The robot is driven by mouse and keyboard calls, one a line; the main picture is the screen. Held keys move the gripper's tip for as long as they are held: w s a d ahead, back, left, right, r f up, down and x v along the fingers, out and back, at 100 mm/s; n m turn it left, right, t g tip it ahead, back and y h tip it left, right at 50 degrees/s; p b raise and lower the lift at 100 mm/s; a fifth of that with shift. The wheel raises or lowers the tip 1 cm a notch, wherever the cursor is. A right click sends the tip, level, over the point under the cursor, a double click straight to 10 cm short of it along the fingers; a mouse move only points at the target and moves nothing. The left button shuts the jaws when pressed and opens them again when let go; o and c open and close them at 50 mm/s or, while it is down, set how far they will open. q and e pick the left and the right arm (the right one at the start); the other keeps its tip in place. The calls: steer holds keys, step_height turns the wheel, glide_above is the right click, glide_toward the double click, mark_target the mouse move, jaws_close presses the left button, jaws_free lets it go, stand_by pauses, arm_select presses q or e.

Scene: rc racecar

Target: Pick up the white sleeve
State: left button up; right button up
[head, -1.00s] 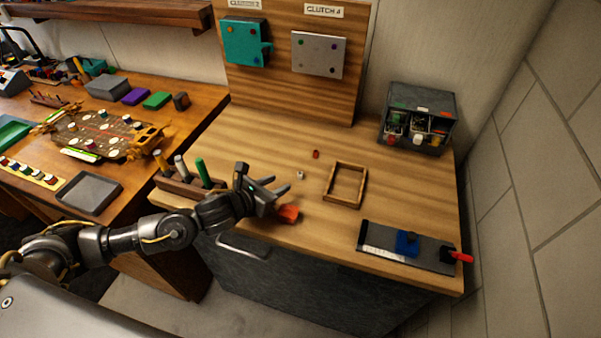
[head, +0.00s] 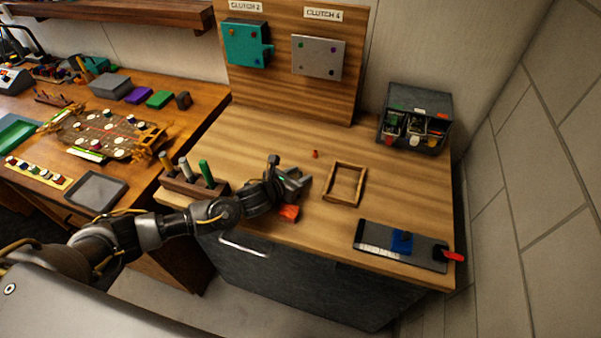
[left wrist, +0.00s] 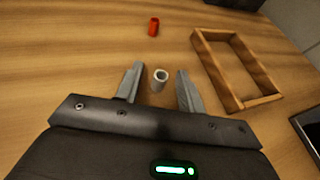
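The white sleeve (left wrist: 160,78) is a small hollow cylinder standing upright on the wooden bench top. In the left wrist view it lies between the two fingertips of my left gripper (left wrist: 158,88), with a gap to each finger. The left gripper is open and empty. In the head view the left gripper (head: 296,180) is low over the bench and hides the sleeve. My right gripper is not in view.
A small red cylinder (left wrist: 154,27) stands beyond the sleeve. A wooden frame (left wrist: 207,68) lies to its right. An orange-red block (head: 289,212) is just below the gripper.

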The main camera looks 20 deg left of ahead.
arm_select(q)
jaws_close()
stand_by(0.5)
steer(key=shift+r, duration=0.55)
steer(key=s+a+r+b, duration=0.2)
steer(key=s+r, duration=0.4)
steer(key=s+a+r+b, duration=0.2)
steer(key=s+r+b, duration=0.1)
steer(key=s+r, duration=0.3)
steer(key=shift+s+a, duration=0.3)
steer(key=shift+s, duration=0.35)
